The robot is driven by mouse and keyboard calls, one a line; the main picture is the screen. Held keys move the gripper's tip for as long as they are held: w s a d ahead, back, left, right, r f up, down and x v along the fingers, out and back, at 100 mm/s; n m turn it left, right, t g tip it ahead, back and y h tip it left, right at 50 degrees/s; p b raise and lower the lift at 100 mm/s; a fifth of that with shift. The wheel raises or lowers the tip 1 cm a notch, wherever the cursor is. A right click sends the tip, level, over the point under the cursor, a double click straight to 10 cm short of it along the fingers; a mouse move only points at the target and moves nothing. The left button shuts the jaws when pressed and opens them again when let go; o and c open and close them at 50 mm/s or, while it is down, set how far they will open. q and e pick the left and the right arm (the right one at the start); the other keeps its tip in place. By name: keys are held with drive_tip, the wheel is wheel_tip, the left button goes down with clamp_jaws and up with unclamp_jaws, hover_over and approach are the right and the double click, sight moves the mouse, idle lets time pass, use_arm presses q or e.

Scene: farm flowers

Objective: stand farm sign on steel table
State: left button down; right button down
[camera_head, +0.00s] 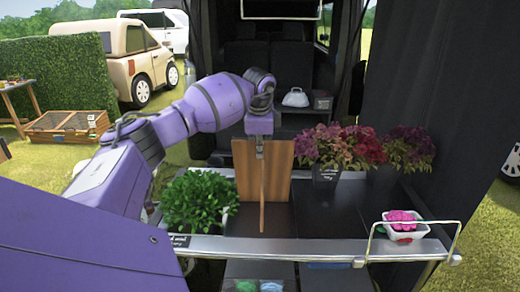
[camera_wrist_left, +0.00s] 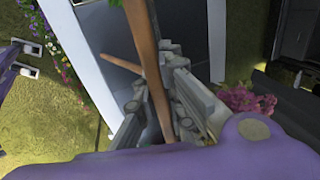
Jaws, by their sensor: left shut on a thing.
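The farm sign (camera_head: 277,172) is a brown wooden board with a thin leg in front, upright over the middle of the steel table (camera_head: 320,248). My left gripper (camera_head: 260,150) is shut on its top edge from above. In the left wrist view the sign (camera_wrist_left: 142,35) shows edge-on as a brown strip between the two fingers of my left gripper (camera_wrist_left: 160,105), with a thin stick off to its left. The leg's lower end is close to the dark table top; I cannot tell whether it touches. My right gripper is not in view.
A green leafy plant (camera_head: 198,200) stands left of the sign. Red and pink flowers in dark pots (camera_head: 325,172) stand to its right. A white basket with a pink item (camera_head: 403,222) sits at the right end. Dark table top right of the sign is bare.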

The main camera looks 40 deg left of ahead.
use_arm(q)
drive_tip(key=c, duration=1.8)
unclamp_jaws()
drive_tip(key=shift+c, duration=0.2)
drive_tip(key=v, duration=1.2)
drive_tip(key=shift+b, duration=0.3)
